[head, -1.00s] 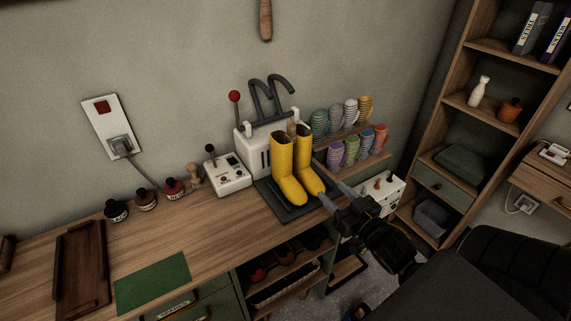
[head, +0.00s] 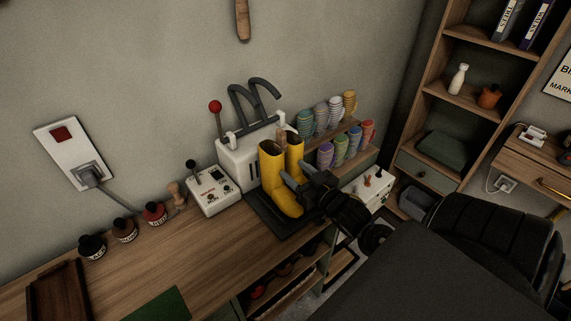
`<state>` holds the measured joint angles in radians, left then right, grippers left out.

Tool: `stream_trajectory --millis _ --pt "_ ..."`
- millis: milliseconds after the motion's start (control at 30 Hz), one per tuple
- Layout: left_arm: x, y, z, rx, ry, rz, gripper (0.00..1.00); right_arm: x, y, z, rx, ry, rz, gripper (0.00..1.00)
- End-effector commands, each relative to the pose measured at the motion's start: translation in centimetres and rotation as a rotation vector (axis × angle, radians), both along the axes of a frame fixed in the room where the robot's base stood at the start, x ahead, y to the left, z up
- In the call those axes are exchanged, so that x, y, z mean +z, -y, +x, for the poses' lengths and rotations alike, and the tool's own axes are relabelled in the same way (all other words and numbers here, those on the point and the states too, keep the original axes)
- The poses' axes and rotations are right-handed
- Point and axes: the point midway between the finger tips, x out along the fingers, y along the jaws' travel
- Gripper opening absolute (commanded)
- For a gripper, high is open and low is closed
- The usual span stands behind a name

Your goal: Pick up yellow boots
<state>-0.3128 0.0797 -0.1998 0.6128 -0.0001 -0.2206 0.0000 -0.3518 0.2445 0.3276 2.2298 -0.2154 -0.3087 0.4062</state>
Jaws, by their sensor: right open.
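The yellow boots (head: 271,173) stand upright as a pair on a dark mat (head: 262,219) on the wooden bench, in front of a white machine. My right gripper (head: 288,170) is open at the boots, its fingers pointing left at their shafts. One finger shows in front of the near boot, and the other lies by the far boot's shaft. The gripper body hides the lower part of the far boot. I cannot tell whether the fingers touch the boots. My left gripper is not in view.
The white machine (head: 238,158) with dark curved arms stands close behind the boots. A control box (head: 214,190) is at their left, and thread spools (head: 326,155) on a small rack are at their right. Ink bottles (head: 125,229) stand further left. The bench front left of the mat is clear.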

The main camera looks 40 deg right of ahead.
Motion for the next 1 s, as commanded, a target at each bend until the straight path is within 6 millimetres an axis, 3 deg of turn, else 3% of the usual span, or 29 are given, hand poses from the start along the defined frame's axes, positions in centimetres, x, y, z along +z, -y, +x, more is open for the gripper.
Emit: stream_trajectory --millis 333,500,667,933,1000 --pt "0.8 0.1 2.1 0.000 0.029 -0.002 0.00 0.3 0.1 1.7 -0.002 0.001 0.001 0.51" --pt "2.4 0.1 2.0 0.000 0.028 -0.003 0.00 0.9 0.2 4.3 -0.002 0.001 0.002 0.51" --pt "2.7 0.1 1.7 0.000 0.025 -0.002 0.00 0.5 0.2 6.0 -0.003 -0.001 0.001 0.51" --pt "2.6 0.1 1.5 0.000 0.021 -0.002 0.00 0.3 0.2 6.3 -0.002 0.000 0.000 0.51" --pt "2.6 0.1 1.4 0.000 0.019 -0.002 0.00 0.3 0.2 6.3 -0.002 0.000 0.000 0.43"
